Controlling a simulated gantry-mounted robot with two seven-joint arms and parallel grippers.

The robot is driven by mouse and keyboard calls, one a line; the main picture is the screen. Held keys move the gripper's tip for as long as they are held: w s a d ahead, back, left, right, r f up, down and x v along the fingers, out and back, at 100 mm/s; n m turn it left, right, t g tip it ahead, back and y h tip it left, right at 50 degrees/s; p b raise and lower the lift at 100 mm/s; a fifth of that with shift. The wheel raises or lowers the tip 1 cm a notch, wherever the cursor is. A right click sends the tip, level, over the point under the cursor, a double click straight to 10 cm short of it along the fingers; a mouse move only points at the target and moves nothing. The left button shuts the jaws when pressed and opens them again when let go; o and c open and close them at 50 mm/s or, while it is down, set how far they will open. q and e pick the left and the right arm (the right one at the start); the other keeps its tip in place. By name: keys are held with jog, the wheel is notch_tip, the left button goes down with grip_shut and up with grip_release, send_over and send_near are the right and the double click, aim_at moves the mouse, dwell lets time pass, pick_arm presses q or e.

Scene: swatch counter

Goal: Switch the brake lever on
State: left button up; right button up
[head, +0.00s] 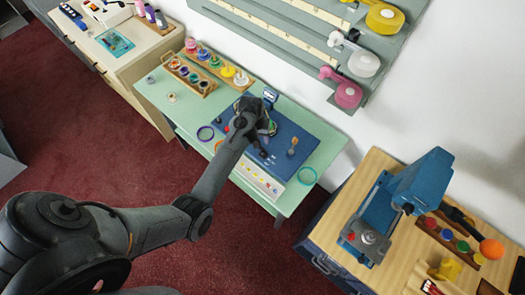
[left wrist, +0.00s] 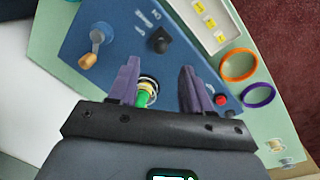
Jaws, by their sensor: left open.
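A blue control panel (head: 287,132) lies on the pale green table; it fills much of the left wrist view (left wrist: 75,70). A short green-gripped part with a pale ring at its end (left wrist: 146,91), possibly the brake lever, stands on the panel. My left gripper (left wrist: 159,72) is open, its purple fingers either side of this part, which is nearer the left finger. I cannot tell whether they touch. My right gripper is not in view.
The panel also has an orange-handled crank (left wrist: 92,46), a black knob (left wrist: 159,40) and a red button (left wrist: 221,99). Orange (left wrist: 239,65) and purple (left wrist: 259,95) rings lie beside it. A rack of colored jars (head: 222,66) stands behind left. A blue press (head: 400,200) stands right.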

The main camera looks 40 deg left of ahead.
aim_at(262, 149)
pick_arm(q)
jog(key=f, duration=0.6)
jog(key=d+f, duration=0.1)
jog(key=f, duration=0.2)
jog(key=shift+w+f+b, duration=0.2)
jog(key=shift+w+b, duration=0.05)
jog(key=shift+b, duration=0.05)
jog(key=shift+c, duration=0.5)
